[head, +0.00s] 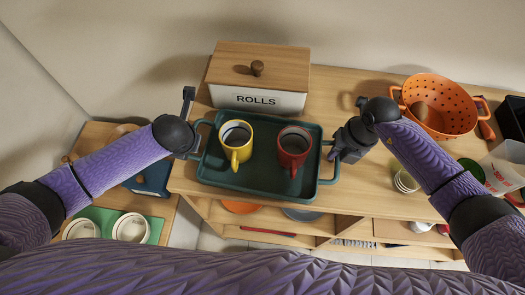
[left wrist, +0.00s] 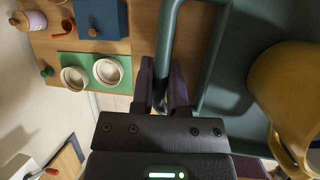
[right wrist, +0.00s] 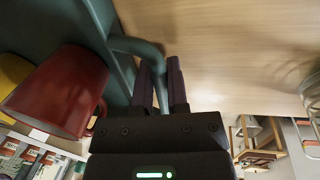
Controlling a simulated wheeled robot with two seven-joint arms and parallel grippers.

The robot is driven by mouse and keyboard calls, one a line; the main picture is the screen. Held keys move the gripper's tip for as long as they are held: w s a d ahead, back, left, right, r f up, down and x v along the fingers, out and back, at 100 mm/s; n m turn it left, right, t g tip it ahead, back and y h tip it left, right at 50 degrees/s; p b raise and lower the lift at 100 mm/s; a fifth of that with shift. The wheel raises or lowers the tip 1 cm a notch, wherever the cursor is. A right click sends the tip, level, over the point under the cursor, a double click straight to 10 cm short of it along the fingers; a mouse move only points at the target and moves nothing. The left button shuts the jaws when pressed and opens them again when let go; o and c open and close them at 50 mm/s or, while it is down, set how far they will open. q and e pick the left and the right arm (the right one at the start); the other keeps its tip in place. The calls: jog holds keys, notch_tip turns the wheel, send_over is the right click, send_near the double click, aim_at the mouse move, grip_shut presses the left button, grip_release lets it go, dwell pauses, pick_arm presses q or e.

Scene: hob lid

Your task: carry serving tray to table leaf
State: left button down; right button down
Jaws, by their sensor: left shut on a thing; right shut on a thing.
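A dark green serving tray (head: 260,182) is at the middle of the head view, over the front part of the wooden counter. A yellow mug (head: 237,141) and a red mug (head: 293,147) stand upright on it. My left gripper (head: 196,147) is shut on the tray's left handle, which runs between its fingers in the left wrist view (left wrist: 168,85). My right gripper (head: 335,148) is shut on the right handle, also seen in the right wrist view (right wrist: 160,85). I cannot tell whether the tray touches the counter. Which surface is the table leaf is unclear.
A ROLLS box (head: 258,77) stands behind the tray. An orange colander (head: 438,106) and a clear container (head: 504,168) are at the right. A lower wooden surface at the left holds a green mat (head: 100,217) with two white bowls and a blue box (head: 152,178).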

pick_arm(q)
jog(key=shift+r, duration=0.1)
pick_arm(e)
jog(key=shift+r, duration=0.1)
